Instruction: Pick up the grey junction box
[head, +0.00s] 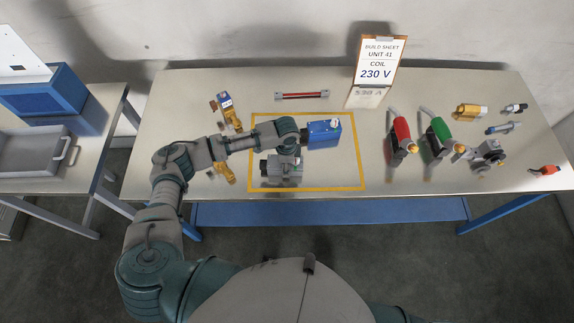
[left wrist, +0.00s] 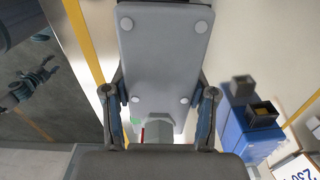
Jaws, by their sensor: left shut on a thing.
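The grey junction box (head: 278,172) is inside the yellow outline on the table in the head view, below my left wrist. In the left wrist view the grey junction box (left wrist: 165,60) fills the middle, a flat grey face with a round screw near each corner. My left gripper (left wrist: 160,95) has one finger on each side of the box and is shut on it. In the head view my left gripper (head: 291,151) reaches the box from above and hides part of it. I cannot tell whether the box is clear of the table. My right gripper is not in view.
A blue box (head: 323,133) stands close to the right of the grey box. Brass fittings (head: 229,112) lie left. A build sheet (head: 376,65) reading 230 V stands behind. Red (head: 402,134) and green (head: 437,136) handled tools and loose fittings lie right. A grey tray (head: 28,150) is on the left bench.

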